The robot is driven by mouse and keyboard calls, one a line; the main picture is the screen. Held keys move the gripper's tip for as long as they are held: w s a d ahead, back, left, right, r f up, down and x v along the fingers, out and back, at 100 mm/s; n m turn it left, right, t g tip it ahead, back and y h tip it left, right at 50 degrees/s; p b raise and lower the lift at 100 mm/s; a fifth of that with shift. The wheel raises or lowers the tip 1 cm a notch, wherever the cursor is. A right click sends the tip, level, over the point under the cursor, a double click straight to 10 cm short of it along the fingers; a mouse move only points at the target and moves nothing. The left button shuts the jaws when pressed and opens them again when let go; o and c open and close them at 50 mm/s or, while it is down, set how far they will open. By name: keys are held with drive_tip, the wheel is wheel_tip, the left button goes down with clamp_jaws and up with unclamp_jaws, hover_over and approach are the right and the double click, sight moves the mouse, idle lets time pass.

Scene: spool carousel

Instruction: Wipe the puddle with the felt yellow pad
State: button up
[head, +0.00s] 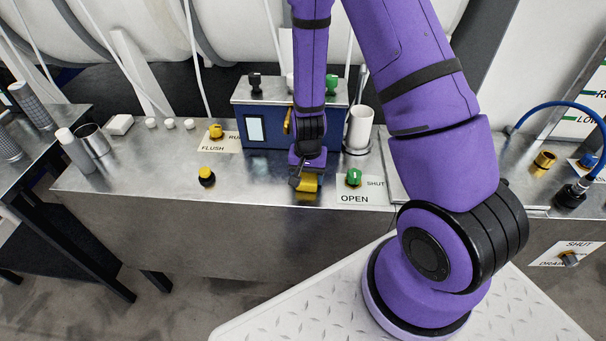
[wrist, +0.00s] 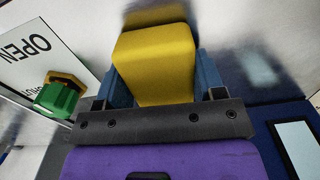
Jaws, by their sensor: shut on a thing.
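The felt yellow pad (wrist: 156,62) is a yellow block between the two blue fingers of my gripper (wrist: 158,82) in the wrist view. My gripper is shut on it. In the head view the pad (head: 308,186) shows at the end of my gripper (head: 306,176), low over the front part of the metal bench, in front of the blue box. I cannot tell whether the pad touches the bench top. I cannot make out the puddle; shiny patches on the metal could be reflections.
A green knob (head: 353,176) with an OPEN/SHUT plate stands close right of my gripper. The blue box (head: 262,143) is behind it, a white cup (head: 359,127) behind right. A yellow-black button (head: 206,176) stands left. The bench between button and gripper is clear.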

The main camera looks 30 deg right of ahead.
sight(275, 181)
drive_tip(key=shift+s+d+f, duration=0.1)
drive_tip(key=shift+s+d, duration=0.85)
drive_tip(key=shift+d, duration=0.15)
drive_tip(key=shift+w+a+r, duration=0.1)
drive_tip(key=shift+w+a, duration=0.5)
drive_tip(key=shift+a, duration=0.25)
drive_tip(key=shift+w+a+r, duration=0.1)
drive_tip(key=shift+w+a, duration=0.45)
drive_tip(key=shift+a, duration=0.25)
drive_tip(key=shift+w+a, duration=0.45)
drive_tip(key=shift+a, duration=0.3)
drive_tip(key=shift+w+a, duration=0.45)
drive_tip(key=shift+a, duration=0.35)
drive_tip(key=shift+w+a, duration=0.45)
drive_tip(key=shift+a, duration=0.3)
drive_tip(key=shift+w+a+f, duration=0.2)
drive_tip(key=shift+w+a, duration=0.8)
drive_tip(key=shift+w, duration=0.1)
drive_tip(key=shift+s, duration=0.15)
